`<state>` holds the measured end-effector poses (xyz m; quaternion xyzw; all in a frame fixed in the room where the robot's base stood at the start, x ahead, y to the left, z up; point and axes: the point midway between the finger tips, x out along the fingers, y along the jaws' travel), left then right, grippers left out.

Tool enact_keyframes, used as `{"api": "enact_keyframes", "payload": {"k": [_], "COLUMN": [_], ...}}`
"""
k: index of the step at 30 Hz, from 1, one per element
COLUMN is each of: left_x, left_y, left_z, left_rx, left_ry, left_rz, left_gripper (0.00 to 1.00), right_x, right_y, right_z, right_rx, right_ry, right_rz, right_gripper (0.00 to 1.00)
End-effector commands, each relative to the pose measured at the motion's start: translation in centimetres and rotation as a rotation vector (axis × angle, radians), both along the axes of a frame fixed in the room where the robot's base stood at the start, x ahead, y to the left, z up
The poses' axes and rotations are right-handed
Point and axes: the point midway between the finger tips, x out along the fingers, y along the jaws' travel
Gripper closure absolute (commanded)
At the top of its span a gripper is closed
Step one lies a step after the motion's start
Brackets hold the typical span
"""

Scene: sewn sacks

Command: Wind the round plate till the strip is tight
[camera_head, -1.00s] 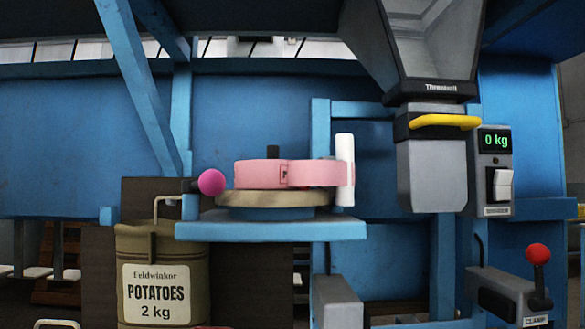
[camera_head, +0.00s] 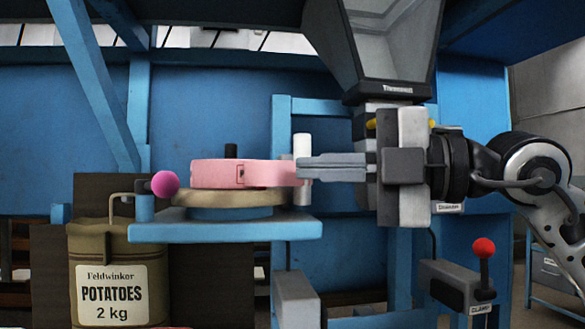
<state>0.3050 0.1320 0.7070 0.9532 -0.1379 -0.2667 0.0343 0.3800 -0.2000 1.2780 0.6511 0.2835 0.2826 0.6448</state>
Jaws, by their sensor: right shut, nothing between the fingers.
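The round plate (camera_head: 240,198) is a tan disc on a blue shelf (camera_head: 225,231). The pink strip (camera_head: 215,174) curves around above it, with a small dark mark on its front, and runs right to a white upright roller (camera_head: 302,143). A black peg (camera_head: 231,151) stands up behind the strip. My right gripper (camera_head: 303,168) comes in from the right, shut and empty, its fingertips in front of the roller and at the strip's right end. Whether they touch the strip I cannot tell. My left gripper is not in view.
A pink ball knob (camera_head: 165,184) is left of the plate. A potato sack (camera_head: 115,270) hangs at lower left. A grey hopper (camera_head: 385,45) is above my right gripper. A red-knobbed clamp lever (camera_head: 484,248) is at lower right.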

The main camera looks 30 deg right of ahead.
Motion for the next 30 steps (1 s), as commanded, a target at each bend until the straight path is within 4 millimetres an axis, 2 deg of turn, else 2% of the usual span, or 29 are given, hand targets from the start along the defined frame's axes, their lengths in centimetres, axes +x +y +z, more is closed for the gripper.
{"api": "enact_keyframes", "payload": {"k": [7, 14, 21, 30], "left_x": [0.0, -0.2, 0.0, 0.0], "left_y": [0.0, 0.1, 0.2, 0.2], "left_z": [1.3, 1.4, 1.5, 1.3], "left_rx": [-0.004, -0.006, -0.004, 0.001], "left_ry": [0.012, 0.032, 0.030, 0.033], "left_rz": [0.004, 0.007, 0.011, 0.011], "left_gripper": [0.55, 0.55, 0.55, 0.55], "right_x": [2.9, 6.0, 7.6, 8.0], "right_y": [3.7, 7.0, 4.1, 3.3], "right_z": [0.4, 0.3, 0.0, 0.0], "right_rx": [0.001, 0.002, 0.001, 0.002], "right_ry": [0.000, -0.001, 0.001, -0.001], "right_rz": [0.013, 0.011, 0.003, 0.007], "right_gripper": [1.00, 1.00, 1.00, 1.00]}}
